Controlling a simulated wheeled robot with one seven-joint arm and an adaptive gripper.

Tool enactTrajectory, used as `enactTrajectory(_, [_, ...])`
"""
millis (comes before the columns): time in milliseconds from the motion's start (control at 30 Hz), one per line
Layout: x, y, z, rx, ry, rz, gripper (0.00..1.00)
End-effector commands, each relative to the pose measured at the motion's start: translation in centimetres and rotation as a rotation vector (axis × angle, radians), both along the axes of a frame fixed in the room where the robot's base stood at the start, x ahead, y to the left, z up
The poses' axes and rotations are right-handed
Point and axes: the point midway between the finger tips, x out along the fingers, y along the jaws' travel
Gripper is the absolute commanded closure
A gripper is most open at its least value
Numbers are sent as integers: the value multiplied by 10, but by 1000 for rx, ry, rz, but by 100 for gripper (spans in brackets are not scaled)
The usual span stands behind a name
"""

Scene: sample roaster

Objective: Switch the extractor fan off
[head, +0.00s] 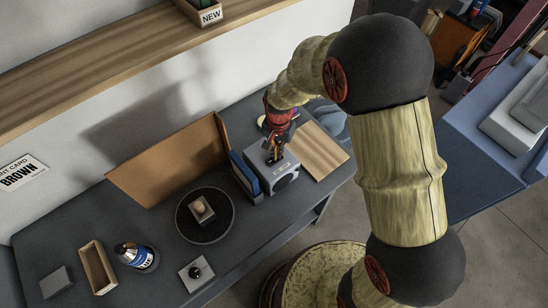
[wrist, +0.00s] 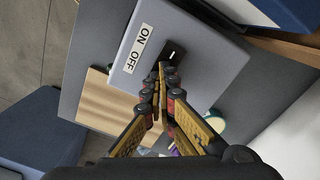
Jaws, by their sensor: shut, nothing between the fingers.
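The extractor fan (head: 262,178) is a grey box with a round dark opening on its front, standing on the dark bench. Its flat top (wrist: 212,62) fills the middle of the wrist view and bears a white label (wrist: 138,48) reading ON and OFF. A small black switch (wrist: 174,50) sits beside the label. Which way it is set, I cannot tell. My gripper (head: 272,152) is over the fan's top, pointing down. In the wrist view its fingertips (wrist: 162,68) are together and empty, right by the switch. Whether they touch it, I cannot tell.
A blue upright item (head: 244,178) stands close left of the fan, with a brown panel (head: 170,165) behind. A wooden board (head: 320,150) lies to the right. A round black tray (head: 187,222), a jar (head: 145,260) and an open wooden box (head: 84,262) are further left.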

Motion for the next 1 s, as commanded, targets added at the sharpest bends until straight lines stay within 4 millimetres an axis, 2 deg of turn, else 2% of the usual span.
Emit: enactTrajectory(1000, [0, 0, 69, 0, 0, 0, 100])
